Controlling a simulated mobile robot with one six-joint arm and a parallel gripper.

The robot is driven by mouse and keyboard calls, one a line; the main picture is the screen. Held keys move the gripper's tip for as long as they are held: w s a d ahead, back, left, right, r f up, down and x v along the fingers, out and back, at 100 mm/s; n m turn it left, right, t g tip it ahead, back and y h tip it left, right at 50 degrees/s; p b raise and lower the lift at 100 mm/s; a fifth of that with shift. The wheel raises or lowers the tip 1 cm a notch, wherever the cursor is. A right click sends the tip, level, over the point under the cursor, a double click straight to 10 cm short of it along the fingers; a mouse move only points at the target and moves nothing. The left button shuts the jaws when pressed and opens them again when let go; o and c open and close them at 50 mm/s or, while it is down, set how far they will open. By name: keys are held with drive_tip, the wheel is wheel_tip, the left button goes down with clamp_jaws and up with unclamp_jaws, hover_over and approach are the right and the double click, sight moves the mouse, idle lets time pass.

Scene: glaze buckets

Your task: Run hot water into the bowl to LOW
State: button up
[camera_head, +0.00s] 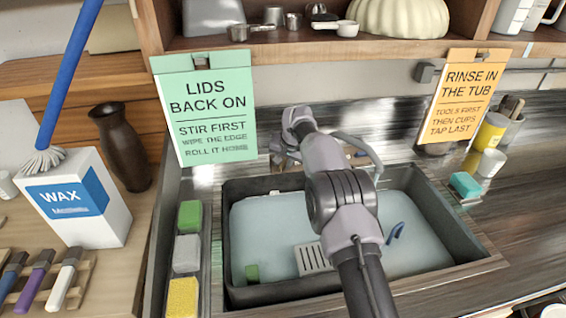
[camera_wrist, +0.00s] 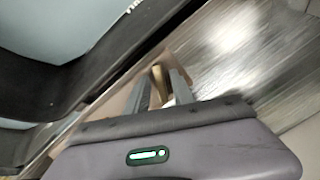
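My gripper (camera_wrist: 158,82) points down behind the dark tub's rim. In the wrist view its two grey fingers are apart, and a brass-coloured piece (camera_wrist: 157,90), perhaps a tap handle, shows between them. I see gaps beside this piece, and its lower end is hidden. In the head view my arm crosses the tub and hides most of the gripper. A grey curved spout (camera_head: 352,142) shows right of my arm at the tub's back. I cannot make out a bowl, hot-tap marking or running water in either view.
The dark tub (camera_head: 232,296) holds pale water, a grey slotted piece (camera_head: 312,258) and a blue hooked thing (camera_head: 395,233). Sponges (camera_head: 187,252) line its left side. A wax box (camera_head: 78,200) and brown vase (camera_head: 121,147) stand left. Two hanging signs (camera_head: 206,108) flank the back.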

clamp_jaws()
drive_tip(key=shift+m, duration=0.3)
drive_tip(key=m+y+b, duration=0.1)
drive_tip(key=m+b, duration=0.1)
drive_tip(key=m, duration=0.3)
drive_tip(key=shift+f+t, duration=0.1)
drive_tip(key=shift+t, duration=0.2)
drive_tip(key=m+b, duration=0.1)
drive_tip(key=m, duration=0.2)
drive_tip(key=m+t+b, duration=0.1)
drive_tip(key=m, duration=0.2)
drive_tip(key=shift+y, duration=0.3)
drive_tip(key=shift+m, duration=0.4)
drive_tip(key=shift+o, duration=1.3)
unclamp_jaws()
